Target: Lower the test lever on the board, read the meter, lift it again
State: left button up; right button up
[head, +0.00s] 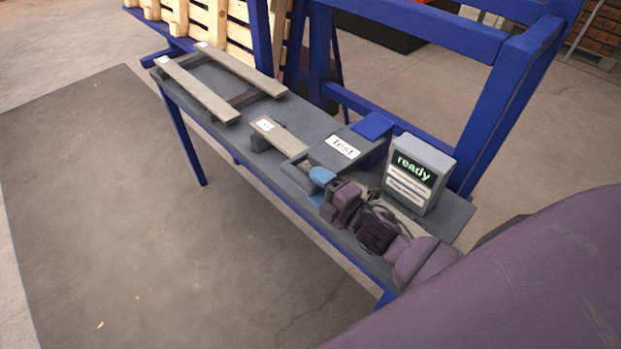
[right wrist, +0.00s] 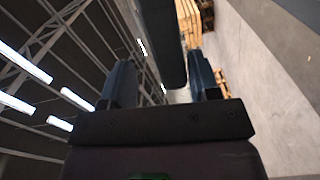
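The meter (head: 418,172) is a grey box at the right end of the bench, and its dark screen reads "ready" in green. The board (head: 325,155) carries a white "Test" label, left of the meter. My right gripper (head: 318,187), with blue fingers, is at the board's near edge. A dark grey bar (head: 297,176), probably the test lever, shows beside the fingers, partly hidden. In the right wrist view the fingers (right wrist: 160,85) stand apart, with a dark bar (right wrist: 158,40) between or just beyond them. I cannot tell whether they touch it. My left gripper is out of view.
The grey bench (head: 225,125) has blue legs and holds several wooden slats (head: 200,90). A blue frame (head: 420,30) rises behind it, and a wooden pallet (head: 225,22) leans at the back left. The floor in front (head: 120,220) is clear.

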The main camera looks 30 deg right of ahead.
jog(key=v, duration=0.8)
jog(key=shift+a, duration=0.1)
dwell(0.4)
